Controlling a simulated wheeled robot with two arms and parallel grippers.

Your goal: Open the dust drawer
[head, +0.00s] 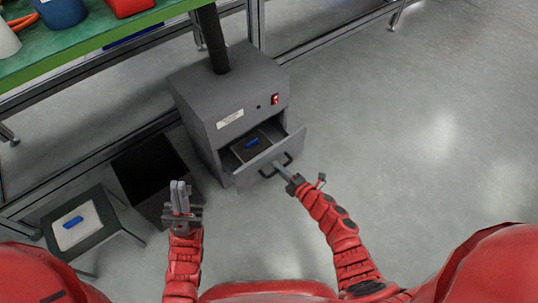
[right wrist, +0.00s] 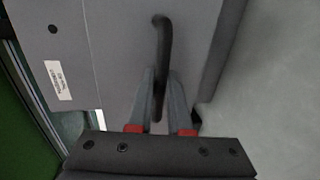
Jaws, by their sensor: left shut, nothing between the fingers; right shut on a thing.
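The dust drawer (head: 272,163) is pulled partly out of the grey box-shaped unit (head: 228,90) in the head view. Inside it lies a dark panel with a blue item (head: 252,143). The drawer's dark bar handle (right wrist: 163,45) stands out from the front. My right gripper (head: 280,170) is at the drawer front, and in the right wrist view its fingers (right wrist: 161,98) are shut on the handle, one on each side. My left gripper (head: 180,187) is shut and empty, pointing up, left of the drawer and apart from it.
A green-topped bench (head: 95,40) with containers stands at the upper left. A small stand (head: 97,241) with a white pad and blue item is at the lower left, beside a black panel (head: 150,170). The floor to the right is clear.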

